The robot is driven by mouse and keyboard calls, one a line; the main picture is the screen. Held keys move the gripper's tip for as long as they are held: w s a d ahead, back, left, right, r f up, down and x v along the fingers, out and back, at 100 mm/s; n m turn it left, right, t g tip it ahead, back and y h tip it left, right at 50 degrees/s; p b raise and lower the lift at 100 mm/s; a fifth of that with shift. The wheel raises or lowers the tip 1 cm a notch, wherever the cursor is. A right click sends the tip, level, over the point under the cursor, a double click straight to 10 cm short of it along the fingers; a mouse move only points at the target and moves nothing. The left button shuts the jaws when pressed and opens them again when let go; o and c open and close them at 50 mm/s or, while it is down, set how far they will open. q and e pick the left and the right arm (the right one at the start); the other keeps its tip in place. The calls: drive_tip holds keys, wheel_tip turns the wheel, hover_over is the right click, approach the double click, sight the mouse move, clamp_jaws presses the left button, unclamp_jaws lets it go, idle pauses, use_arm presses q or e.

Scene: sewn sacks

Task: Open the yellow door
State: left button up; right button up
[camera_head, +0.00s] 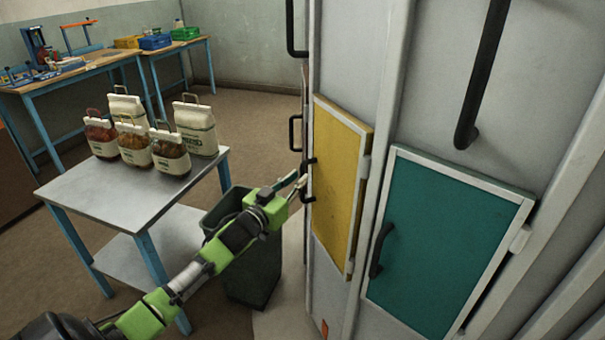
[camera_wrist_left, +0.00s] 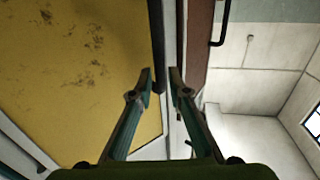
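The yellow door (camera_head: 337,170) is a worn panel in a pale frame on the grey cabinet, with its hinge on the right and a dark handle (camera_head: 307,180) at its left edge. It looks shut. My left gripper (camera_head: 300,183) is at this handle. In the left wrist view the yellow panel (camera_wrist_left: 75,70) fills the left side, and the dark handle (camera_wrist_left: 157,40) runs down to between the fingertips (camera_wrist_left: 161,75). The fingers are apart, with a small gap showing on the right of the handle; contact on the left is unclear. My right gripper is not in view.
A teal door (camera_head: 430,240) with its own handle is right of the yellow one. A dark bin (camera_head: 250,275) stands below my left arm. A metal-topped table (camera_head: 110,195) with several sacks (camera_head: 198,125) stands at left. Workbenches (camera_head: 90,65) are behind.

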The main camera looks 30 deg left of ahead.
sight(301, 176)
use_arm(q)
drive_tip(key=shift+w, duration=1.7)
clamp_jaws()
drive_tip(key=shift+a, duration=0.1)
